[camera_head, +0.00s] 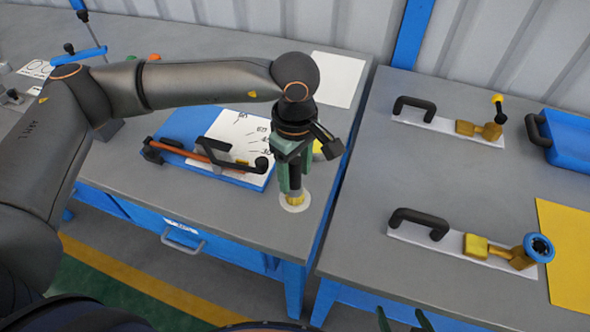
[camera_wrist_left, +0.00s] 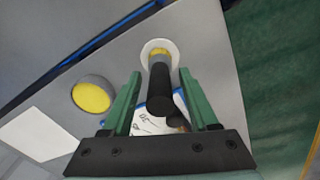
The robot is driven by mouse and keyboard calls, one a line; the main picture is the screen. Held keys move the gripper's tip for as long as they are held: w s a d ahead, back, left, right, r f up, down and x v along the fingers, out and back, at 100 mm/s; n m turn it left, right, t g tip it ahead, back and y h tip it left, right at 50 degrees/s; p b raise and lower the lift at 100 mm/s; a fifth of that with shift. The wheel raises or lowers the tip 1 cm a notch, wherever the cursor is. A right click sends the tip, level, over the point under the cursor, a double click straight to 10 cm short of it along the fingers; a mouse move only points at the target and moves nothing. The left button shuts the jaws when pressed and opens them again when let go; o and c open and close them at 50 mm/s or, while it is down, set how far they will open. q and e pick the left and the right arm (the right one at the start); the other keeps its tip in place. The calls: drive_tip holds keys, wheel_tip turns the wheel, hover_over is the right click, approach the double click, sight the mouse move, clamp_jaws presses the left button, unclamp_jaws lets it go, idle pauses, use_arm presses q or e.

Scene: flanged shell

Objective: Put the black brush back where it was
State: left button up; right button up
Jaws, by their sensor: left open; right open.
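The black brush (camera_head: 296,183) stands upright, yellow bristles down, on a round white disc (camera_head: 285,207) near the front right corner of the left table. In the left wrist view, the brush's black handle (camera_wrist_left: 161,88) lies between the green fingers of my left gripper (camera_wrist_left: 160,76), with the white disc (camera_wrist_left: 147,46) under the bristles. My left gripper (camera_head: 293,176) is open around the handle from above, with gaps visible beside it. My right gripper (camera_head: 404,320) is open and empty at the bottom edge, with only its green fingertips showing.
A grey cylinder with a yellow top (camera_wrist_left: 92,96) stands near the brush. A blue board (camera_head: 185,123) with paper and an orange-barred tool (camera_head: 195,152) lies left of it. The right table holds two black-handled white plates (camera_head: 440,125) (camera_head: 410,235), a blue tray (camera_head: 570,150) and a yellow sheet (camera_head: 570,270).

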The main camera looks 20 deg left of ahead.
use_arm(q)
drive_tip(key=shift+r, duration=0.25)
wheel_tip(320, 180, up, 12)
drive_tip(key=shift+f, duration=0.1)
idle(0.7)
